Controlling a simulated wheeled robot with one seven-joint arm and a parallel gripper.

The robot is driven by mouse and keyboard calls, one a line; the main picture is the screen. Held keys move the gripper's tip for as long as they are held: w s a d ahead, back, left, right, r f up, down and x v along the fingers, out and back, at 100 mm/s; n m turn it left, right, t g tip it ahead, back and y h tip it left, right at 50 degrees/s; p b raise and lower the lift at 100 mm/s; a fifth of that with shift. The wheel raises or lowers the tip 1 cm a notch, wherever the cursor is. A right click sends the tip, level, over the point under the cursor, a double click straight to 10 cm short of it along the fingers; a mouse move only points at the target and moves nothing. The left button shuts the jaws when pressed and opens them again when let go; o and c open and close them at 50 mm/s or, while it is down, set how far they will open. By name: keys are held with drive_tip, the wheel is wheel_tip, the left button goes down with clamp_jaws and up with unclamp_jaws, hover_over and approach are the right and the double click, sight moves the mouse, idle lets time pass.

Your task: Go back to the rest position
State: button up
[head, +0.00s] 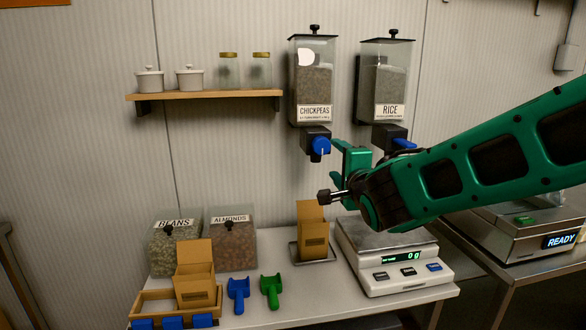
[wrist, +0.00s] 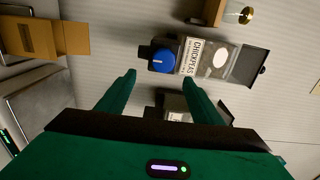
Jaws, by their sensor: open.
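My gripper (head: 340,165) is raised in front of the wall, just right of and below the blue knob (head: 320,146) of the chickpeas dispenser (head: 313,85). In the wrist view my gripper (wrist: 160,80) has its two green fingers spread wide with nothing between them. The chickpeas dispenser (wrist: 208,58) and its blue knob (wrist: 163,61) lie beyond the fingertips there. Whether a finger touches the knob cannot be told. The rice dispenser (head: 386,80) hangs to the right, its lower part close behind my arm in the head view.
An open cardboard box (head: 312,243) stands on a tray below the chickpeas dispenser. A scale (head: 392,262) reading 0 g stands under my arm. Beans (head: 174,245) and almonds (head: 231,240) bins, another box (head: 195,285) and blue and green scoops (head: 270,290) fill the counter's left.

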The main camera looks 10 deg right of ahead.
drive_tip(key=s+d+f+n+g+h, duration=0.2)
drive_tip(key=s+d+f+g, duration=0.3)
drive_tip(key=s+d+f, duration=0.3)
drive_tip(key=s+d+f+n+g+h, duration=0.25)
drive_tip(key=s+d+f+g, duration=0.35)
drive_tip(key=d, duration=0.4)
drive_tip(key=s+f+n+g+y, duration=0.2)
drive_tip(key=s+f+n+g, duration=0.1)
drive_tip(key=s, duration=0.9)
drive_tip(key=s+a+f+n+g+y, duration=0.1)
drive_tip(key=s+f+n+g+y, duration=0.1)
drive_tip(key=s, duration=1.1)
drive_tip(key=shift+s+f+n+g+y, duration=0.2)
drive_tip(key=shift+f+n+g+y, duration=0.3)
drive_tip(key=shift+n+g, duration=0.55)
